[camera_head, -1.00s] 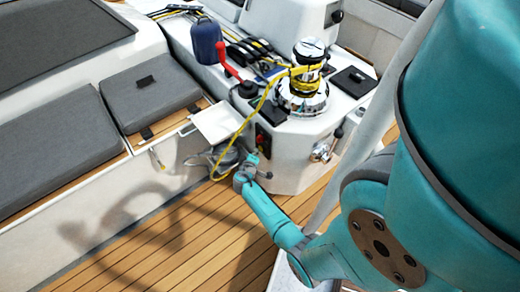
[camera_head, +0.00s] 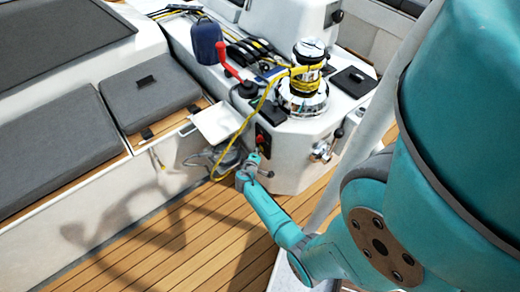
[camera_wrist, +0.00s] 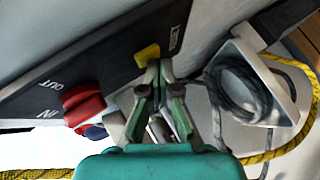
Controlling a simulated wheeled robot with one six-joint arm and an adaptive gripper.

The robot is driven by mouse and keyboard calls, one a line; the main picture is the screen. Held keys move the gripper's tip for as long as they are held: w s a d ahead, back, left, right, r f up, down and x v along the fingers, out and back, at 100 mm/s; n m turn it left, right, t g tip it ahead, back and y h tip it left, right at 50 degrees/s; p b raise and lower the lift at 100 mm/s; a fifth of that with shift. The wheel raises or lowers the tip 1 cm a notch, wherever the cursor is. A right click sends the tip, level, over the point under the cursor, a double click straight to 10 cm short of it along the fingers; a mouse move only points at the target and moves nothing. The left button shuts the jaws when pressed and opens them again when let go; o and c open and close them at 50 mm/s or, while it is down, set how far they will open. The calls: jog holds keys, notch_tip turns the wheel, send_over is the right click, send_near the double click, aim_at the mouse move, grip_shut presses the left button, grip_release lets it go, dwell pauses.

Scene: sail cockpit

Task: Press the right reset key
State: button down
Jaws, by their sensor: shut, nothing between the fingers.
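A dark control panel (camera_wrist: 100,62) fills the upper left of the wrist view, with lettering that reads IN and OUT. A yellow key (camera_wrist: 147,54) sits on it, beside a small label too small to read surely. My gripper (camera_wrist: 155,68) is shut and empty, its fingertips right at the yellow key and overlapping its lower edge in the picture. I cannot tell whether they touch it. In the head view my gripper (camera_head: 256,158) is at the panel (camera_head: 262,139) on the white console's side. The key itself cannot be made out there.
A red knob (camera_wrist: 84,104) stands out from the panel left of my gripper. A yellow rope (camera_head: 237,135) hangs from the winch (camera_head: 304,82) down past the panel. A white flap (camera_head: 217,122) juts out nearby. The wooden deck (camera_head: 190,245) is clear.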

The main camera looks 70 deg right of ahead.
jog(key=shift+w+a, duration=0.4)
jog(key=shift+a, duration=0.3)
jog(key=w+a, duration=0.1)
jog(key=a, duration=0.2)
jog(key=w+a, duration=0.1)
jog(key=shift+w+a, duration=0.15)
jog(key=shift+w, duration=0.15)
dwell(0.4)
dwell(0.7)
